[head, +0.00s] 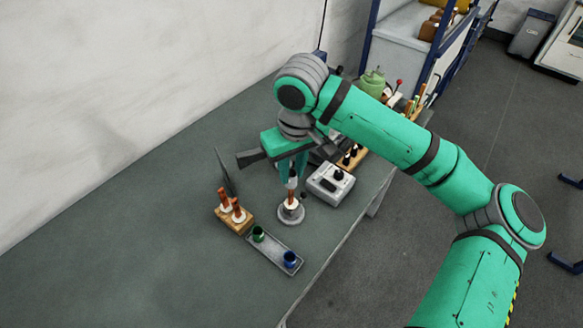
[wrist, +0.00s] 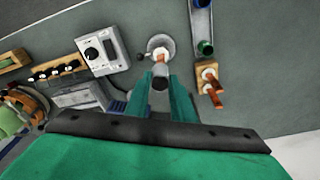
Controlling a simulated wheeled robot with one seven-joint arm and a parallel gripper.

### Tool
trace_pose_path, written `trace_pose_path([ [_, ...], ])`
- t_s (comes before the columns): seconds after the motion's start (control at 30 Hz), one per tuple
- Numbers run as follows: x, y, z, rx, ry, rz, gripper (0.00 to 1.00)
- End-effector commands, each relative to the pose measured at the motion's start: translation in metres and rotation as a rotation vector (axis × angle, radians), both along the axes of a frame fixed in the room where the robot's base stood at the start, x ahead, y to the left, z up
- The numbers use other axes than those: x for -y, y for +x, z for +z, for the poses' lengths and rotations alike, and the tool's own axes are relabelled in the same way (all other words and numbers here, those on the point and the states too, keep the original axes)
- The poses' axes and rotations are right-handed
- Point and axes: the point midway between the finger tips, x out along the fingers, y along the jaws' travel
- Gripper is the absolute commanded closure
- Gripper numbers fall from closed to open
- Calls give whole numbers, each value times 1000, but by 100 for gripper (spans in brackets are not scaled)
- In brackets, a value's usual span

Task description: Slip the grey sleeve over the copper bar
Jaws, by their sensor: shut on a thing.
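The copper bar (head: 291,197) stands upright in a round grey base (head: 291,216) with a white collar, on the table. It also shows in the wrist view (wrist: 160,60), partly hidden by the grey sleeve. My gripper (wrist: 160,84) is shut on the grey sleeve (wrist: 160,82), which sits between its two green fingers. In the head view the sleeve (head: 292,183) is in line above the bar's top. I cannot tell whether the sleeve's lower end is just above the bar or around its tip.
A wooden block (head: 236,222) with copper pieces in white collars stands left of the base. A grey tray (head: 268,252) holds a green and a blue cup in front. A grey control box (head: 330,184) with a black knob is close on the right. The table's left part is clear.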

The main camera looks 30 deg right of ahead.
Motion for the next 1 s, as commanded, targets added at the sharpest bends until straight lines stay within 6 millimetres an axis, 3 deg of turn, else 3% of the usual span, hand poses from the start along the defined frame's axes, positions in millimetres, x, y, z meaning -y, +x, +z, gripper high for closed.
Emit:
trace_pose_path([
  [1.0,0,0,-13,0,1,0,100],
])
